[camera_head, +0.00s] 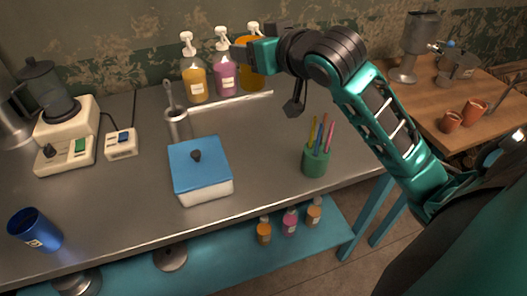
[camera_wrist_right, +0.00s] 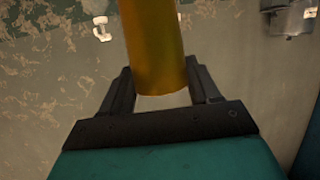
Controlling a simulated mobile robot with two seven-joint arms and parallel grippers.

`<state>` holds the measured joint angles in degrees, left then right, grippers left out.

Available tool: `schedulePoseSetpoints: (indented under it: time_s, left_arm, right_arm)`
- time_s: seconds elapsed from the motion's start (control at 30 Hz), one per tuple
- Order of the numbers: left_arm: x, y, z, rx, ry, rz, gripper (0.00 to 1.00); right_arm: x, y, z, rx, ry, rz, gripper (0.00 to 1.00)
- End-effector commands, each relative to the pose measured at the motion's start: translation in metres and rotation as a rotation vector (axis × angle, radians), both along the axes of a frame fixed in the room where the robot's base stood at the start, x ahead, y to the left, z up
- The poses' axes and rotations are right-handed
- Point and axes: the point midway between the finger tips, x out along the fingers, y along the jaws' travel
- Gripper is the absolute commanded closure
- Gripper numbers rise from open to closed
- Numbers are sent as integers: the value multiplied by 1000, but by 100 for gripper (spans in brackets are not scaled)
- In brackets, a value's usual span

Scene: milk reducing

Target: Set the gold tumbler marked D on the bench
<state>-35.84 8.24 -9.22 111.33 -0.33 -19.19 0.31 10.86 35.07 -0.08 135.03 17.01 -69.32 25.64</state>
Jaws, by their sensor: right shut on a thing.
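A gold tumbler (camera_wrist_right: 155,45) fills the upper middle of the right wrist view, between the two dark fingers of my right gripper (camera_wrist_right: 163,88). The gripper is shut on it. No letter shows on the part I see. In the head view my right gripper (camera_head: 241,53) is raised at the back of the metal bench (camera_head: 265,140), in front of the pump bottles. There I cannot clearly separate the tumbler from the orange bottle behind. My left gripper is not in view.
A blue tumbler (camera_head: 36,230) is at the bench's front left. A blue-lidded box (camera_head: 200,172) and a green pen cup (camera_head: 316,162) stand nearer the middle. Pump bottles (camera_head: 194,82) line the back. A blender (camera_head: 62,110) stands at left. Bare metal lies between box and pen cup.

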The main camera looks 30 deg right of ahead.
Motion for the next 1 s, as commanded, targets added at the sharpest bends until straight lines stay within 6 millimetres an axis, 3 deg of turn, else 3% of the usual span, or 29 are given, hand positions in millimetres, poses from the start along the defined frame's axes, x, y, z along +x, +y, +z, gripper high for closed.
schedulePoseSetpoints:
  time_s: [0.17,0.27,0.47,0.7,0.8,1.0]
  left_arm:
    - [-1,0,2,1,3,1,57]
    - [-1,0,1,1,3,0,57]
    - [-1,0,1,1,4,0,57]
    - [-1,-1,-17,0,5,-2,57]
    - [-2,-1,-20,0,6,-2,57]
    - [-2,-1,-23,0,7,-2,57]
  right_arm:
    - [-3,-7,4,0,-1,-38,83]
    - [-4,-8,-6,1,3,-44,83]
    - [-5,-8,-56,1,9,-43,83]
    - [-5,-7,-121,0,4,-43,83]
    - [-4,-8,-139,-1,2,-43,83]
    - [-4,-8,-155,-1,-1,-43,83]
